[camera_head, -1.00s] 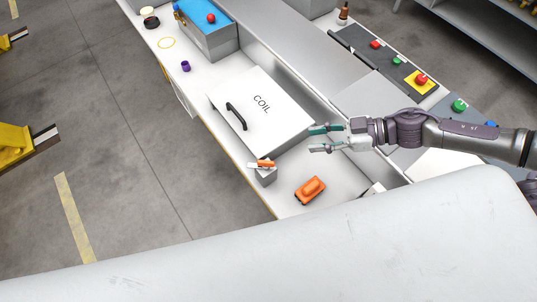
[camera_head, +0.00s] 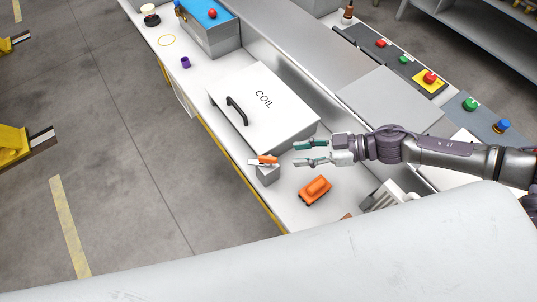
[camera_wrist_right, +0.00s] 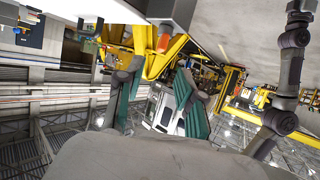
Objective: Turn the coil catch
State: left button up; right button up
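The white box lid (camera_head: 261,104) marked COIL, with a black handle (camera_head: 237,110), lies flat and closed on the white bench. The catch, an orange lever with a white end (camera_head: 267,160), sits on a small grey block (camera_head: 267,175) at the box's near corner. My right gripper (camera_head: 298,154) is open and empty, a short way right of the lever, fingers pointing left at it. In the right wrist view its two teal fingers (camera_wrist_right: 158,103) are spread apart with nothing held. My left gripper is out of view.
An orange tool-like object (camera_head: 315,190) lies on the bench just below my right gripper. A button panel (camera_head: 430,85) is at right.

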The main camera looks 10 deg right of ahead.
aim_at(269, 157)
jog(key=p+x, duration=0.2)
jog(key=x, duration=0.7)
jog(key=shift+w+a+f, duration=0.1)
jog(key=shift+a+f, duration=0.05)
jog(key=shift+a, duration=0.15)
jog(key=shift+c, duration=0.3)
grip_shut()
